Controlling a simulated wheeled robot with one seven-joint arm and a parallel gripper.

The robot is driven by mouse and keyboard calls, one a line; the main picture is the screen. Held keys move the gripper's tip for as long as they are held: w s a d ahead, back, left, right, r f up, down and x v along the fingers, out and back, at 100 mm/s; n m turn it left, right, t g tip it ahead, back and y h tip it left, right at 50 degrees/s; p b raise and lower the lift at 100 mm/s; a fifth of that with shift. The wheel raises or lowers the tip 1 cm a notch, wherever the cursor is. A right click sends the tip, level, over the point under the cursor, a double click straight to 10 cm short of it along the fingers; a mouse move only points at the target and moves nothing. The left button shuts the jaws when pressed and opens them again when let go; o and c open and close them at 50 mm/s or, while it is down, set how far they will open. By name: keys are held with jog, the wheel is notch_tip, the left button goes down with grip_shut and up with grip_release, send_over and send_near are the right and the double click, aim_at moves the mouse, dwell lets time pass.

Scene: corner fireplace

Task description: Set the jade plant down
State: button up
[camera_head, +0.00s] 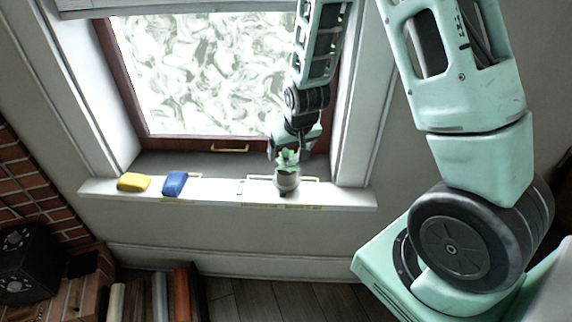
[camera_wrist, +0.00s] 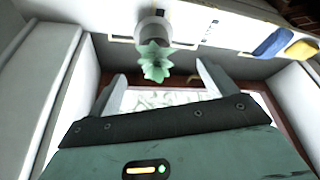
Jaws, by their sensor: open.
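The jade plant, green leaves in a small pale pot (camera_head: 287,182), stands upright on the white window sill (camera_head: 215,193), right of the sill's middle. In the wrist view its leaves (camera_wrist: 154,62) show at the top centre with the pot just above them. My gripper (camera_head: 288,148) is at the plant, just above and behind the leaves. In the wrist view its two fingers (camera_wrist: 162,82) are spread wide, with the leaves near the gap between the tips. Nothing is held. The head view does not show clearly whether a finger touches the leaves.
A yellow block (camera_head: 133,182) and a blue block (camera_head: 174,184) lie on the sill's left part. Pale outlined rectangles mark the sill. The window (camera_head: 205,75) rises behind, with white side frames. A brick fireplace (camera_head: 25,185) stands at left. The sill between the blue block and plant is clear.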

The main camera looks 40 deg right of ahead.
jog(key=s+a+r+n+g+y, duration=0.15)
jog(key=s+a+r, duration=0.25)
jog(key=a, duration=0.4)
jog(key=s+a+r+n+y, duration=0.1)
jog(key=s+a+r+n, duration=0.25)
jog(key=a, duration=0.45)
jog(key=s+a+r+n+g, duration=0.1)
jog(key=s+a+r+n, duration=0.1)
jog(key=s, duration=0.7)
jog(key=s+a+r+n+g, duration=0.1)
jog(key=s+a+r+n, duration=0.2)
jog(key=s, duration=0.6)
jog(key=a+h, duration=0.1)
jog(key=a, duration=0.1)
jog(key=shift+a+r+n+g, duration=0.3)
jog(key=shift+r+g, duration=0.05)
jog(key=shift+r, duration=0.05)
